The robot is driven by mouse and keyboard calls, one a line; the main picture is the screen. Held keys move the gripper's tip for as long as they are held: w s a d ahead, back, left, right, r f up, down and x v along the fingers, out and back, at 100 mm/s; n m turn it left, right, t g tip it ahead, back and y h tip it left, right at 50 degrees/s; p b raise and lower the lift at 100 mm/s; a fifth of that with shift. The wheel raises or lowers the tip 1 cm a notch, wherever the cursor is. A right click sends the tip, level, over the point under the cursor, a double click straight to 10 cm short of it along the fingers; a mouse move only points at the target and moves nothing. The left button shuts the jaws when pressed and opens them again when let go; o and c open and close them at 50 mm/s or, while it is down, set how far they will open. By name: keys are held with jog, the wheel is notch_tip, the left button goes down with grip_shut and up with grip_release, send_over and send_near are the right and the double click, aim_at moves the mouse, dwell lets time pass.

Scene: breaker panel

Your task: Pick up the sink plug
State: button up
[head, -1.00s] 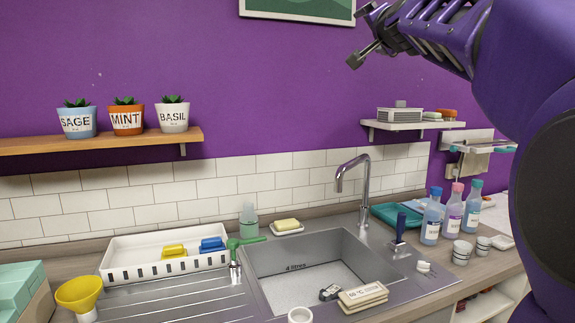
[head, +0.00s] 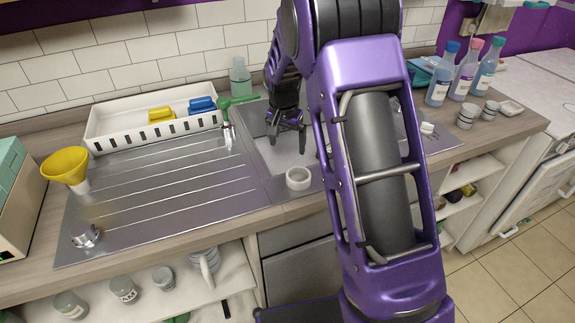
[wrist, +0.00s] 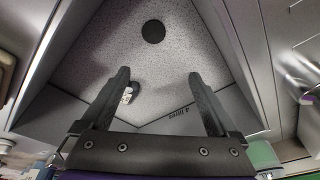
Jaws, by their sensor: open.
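My gripper (head: 287,146) is open and empty, pointing down into the steel sink basin (head: 268,158). In the wrist view its two fingers (wrist: 159,74) stand apart above the speckled basin floor. A small dark object with a pale face (wrist: 131,92), which may be the sink plug, shows beside the left finger; I cannot tell its height or whether they touch. A round black drain (wrist: 153,32) lies farther up in that view. In the head view my arm hides most of the basin and this small object.
A white ring-shaped item (head: 298,178) stands on the sink's front rim. Bottles (head: 465,75) and small pots (head: 467,117) stand at right.

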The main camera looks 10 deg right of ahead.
jog(key=shift+g, duration=0.5)
jog(key=f, duration=0.5)
jog(key=s+f, duration=0.1)
jog(key=f, duration=0.2)
jog(key=shift+s+d+f+b, duration=0.1)
jog(key=shift+d+f+b, duration=0.1)
jog(key=shift+b, duration=0.1)
jog(key=f, duration=0.4)
jog(key=w+f, duration=0.1)
jog(key=f, duration=0.1)
jog(key=shift+d+f+b, duration=0.25)
jog(key=shift+b, duration=0.05)
jog(key=c, duration=1.5)
jog(key=shift+r, duration=0.1)
notch_tip(320, 180, up, 10)
jog(key=shift+f+p, duration=0.1)
jog(key=shift+p, duration=0.4)
